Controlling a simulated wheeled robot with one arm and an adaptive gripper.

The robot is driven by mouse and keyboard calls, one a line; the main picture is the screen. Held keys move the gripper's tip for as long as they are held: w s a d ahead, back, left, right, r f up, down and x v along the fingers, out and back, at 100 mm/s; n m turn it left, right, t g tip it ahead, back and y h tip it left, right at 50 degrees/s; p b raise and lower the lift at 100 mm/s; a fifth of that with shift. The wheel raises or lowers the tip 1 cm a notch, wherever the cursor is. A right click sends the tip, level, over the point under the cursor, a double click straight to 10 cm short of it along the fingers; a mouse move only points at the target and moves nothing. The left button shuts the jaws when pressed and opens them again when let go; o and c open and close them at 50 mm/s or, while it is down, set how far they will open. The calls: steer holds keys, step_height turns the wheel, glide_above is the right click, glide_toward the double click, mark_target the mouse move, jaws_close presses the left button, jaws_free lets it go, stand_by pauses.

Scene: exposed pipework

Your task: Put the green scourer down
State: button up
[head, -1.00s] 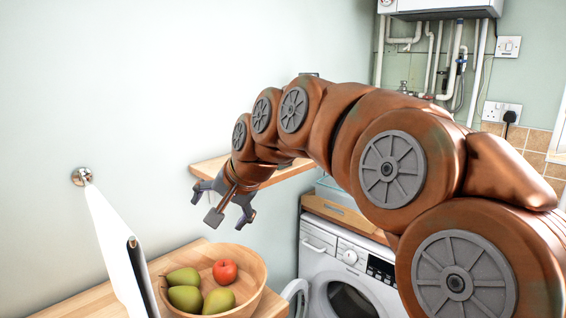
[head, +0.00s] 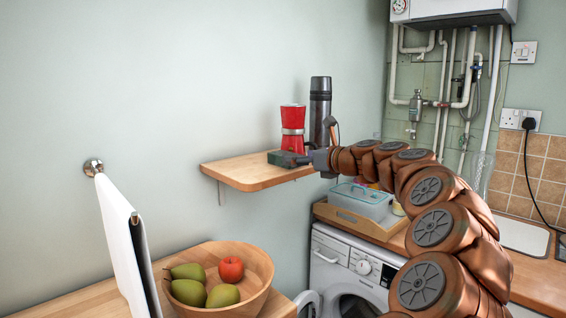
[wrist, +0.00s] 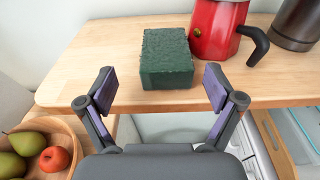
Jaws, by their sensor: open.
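The green scourer (wrist: 167,58), a dark green block, rests on the wooden wall shelf (wrist: 82,75) near its front edge. In the head view the scourer (head: 284,159) shows on the shelf (head: 247,177) beside the foot of a red moka pot (head: 293,130), partly hidden by my gripper (head: 309,159). In the wrist view my gripper (wrist: 160,88) is open, its two fingers apart at the near side of the scourer. There is clear space between each fingertip and the block in that view.
A steel flask (head: 320,108) stands right of the moka pot. Below are a lidded glass box (head: 361,200) on a wooden tray and a washing machine (head: 345,265). A fruit bowl (head: 255,275) and a hanging towel (head: 122,250) are at the lower left. The shelf's left part is bare.

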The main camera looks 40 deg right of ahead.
steer(key=shift+w+d+f+p, duration=0.15)
steer(key=shift+w, duration=0.95)
steer(key=shift+w+d+f+p, duration=0.1)
steer(key=shift+w+p, duration=0.05)
steer(key=shift+w, duration=1)
steer(key=shift+w+d+f+p, duration=0.15)
steer(key=shift+w, duration=0.95)
steer(key=shift+c, duration=0.4)
steer(key=c, duration=0.9)
steer(key=shift+o, duration=0.2)
steer(key=shift+r, duration=0.1)
step_height(320, 180, up, 18)
steer(key=p, duration=0.3)
steer(key=shift+d+r, duration=0.1)
steer(key=shift+r, duration=0.1)
step_height(320, 180, up, 10)
steer(key=f+p, duration=0.1)
steer(key=p, duration=0.7)
glide_above(285, 154)
steer(key=shift+r, duration=0.25)
